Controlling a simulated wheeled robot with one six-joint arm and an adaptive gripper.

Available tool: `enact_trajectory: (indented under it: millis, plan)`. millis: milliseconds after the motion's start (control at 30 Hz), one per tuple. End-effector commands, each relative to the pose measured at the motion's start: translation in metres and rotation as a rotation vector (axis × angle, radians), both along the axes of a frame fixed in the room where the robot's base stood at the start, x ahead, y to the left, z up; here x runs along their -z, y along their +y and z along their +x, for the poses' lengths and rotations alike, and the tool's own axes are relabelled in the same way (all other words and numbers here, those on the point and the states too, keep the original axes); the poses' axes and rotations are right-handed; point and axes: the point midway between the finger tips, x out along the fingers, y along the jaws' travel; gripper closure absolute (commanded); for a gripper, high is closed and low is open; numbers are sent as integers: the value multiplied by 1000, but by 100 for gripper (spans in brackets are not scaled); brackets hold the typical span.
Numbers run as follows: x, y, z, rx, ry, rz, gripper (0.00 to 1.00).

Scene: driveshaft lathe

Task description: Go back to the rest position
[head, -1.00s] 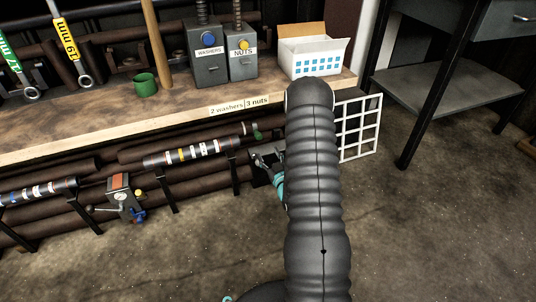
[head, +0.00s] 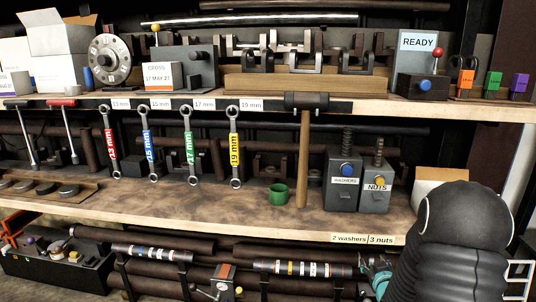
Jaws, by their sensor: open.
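My black ribbed arm (head: 455,240) fills the lower right corner of the head view. My gripper (head: 372,268) shows in part at the arm's left side, below the front edge of the workbench (head: 250,222). Its jaws are open, and I see nothing held in them. A teal band (head: 382,285) shows close to it. The rest of the gripper is hidden behind the arm.
Striped shafts (head: 305,268) lie on a rack below the bench, left of my gripper. On the bench stand a green cup (head: 278,193), a washers box (head: 343,178) and a nuts box (head: 376,192). A mallet (head: 305,150) and several wrenches (head: 187,145) hang above.

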Motion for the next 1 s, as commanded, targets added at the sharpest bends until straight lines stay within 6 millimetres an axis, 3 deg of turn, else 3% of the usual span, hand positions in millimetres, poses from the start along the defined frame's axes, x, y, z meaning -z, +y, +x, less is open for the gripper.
enact_trajectory:
  millis: [33, 267, 467, 767, 1000]
  plan:
    - [-23, 7, -2, 2, 18, -1, 44]
    - [-85, 34, -27, 22, 144, 19, 44]
    - [-135, 61, -64, 42, 253, 47, 44]
    - [-196, 103, -144, 63, 414, 110, 44]
    - [-231, 136, -224, 64, 547, 169, 44]
